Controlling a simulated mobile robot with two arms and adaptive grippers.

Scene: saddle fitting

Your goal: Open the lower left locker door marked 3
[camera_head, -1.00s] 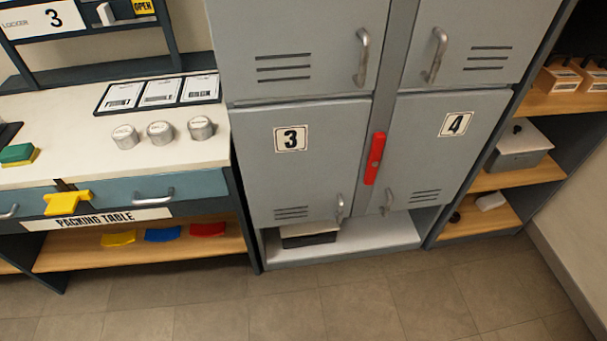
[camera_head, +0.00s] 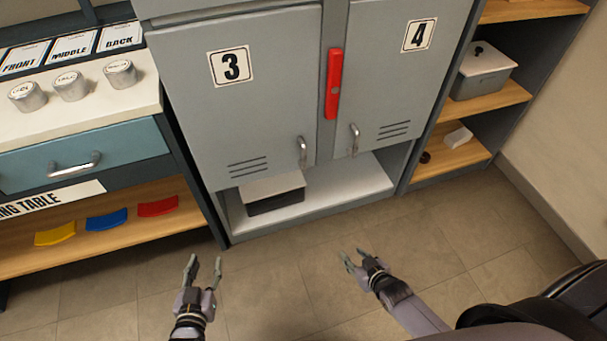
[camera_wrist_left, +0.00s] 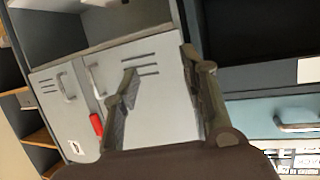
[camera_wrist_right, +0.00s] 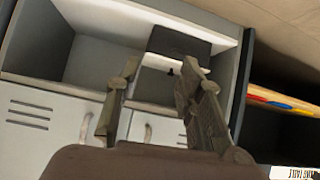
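The grey locker door marked 3 (camera_head: 246,100) is closed in the head view, with its handle (camera_head: 303,152) at the lower right of the door. A red bar (camera_head: 334,84) stands upright between doors 3 and 4. My left gripper (camera_head: 205,268) is open and empty, low in front of the locker and below door 3. In the left wrist view the door's grey face (camera_wrist_left: 165,100) shows between and beyond the fingers. My right gripper (camera_head: 352,258) is open and empty, to the right of the left one. In the right wrist view a handle (camera_wrist_right: 147,133) shows beyond its fingers.
The closed door 4 (camera_head: 400,75) is to the right. Below the doors, an open compartment holds a dark-sided box (camera_head: 274,194). The packing table (camera_head: 85,160) stands left, a shelf unit (camera_head: 465,155) right. The floor (camera_head: 280,280) before the locker is clear.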

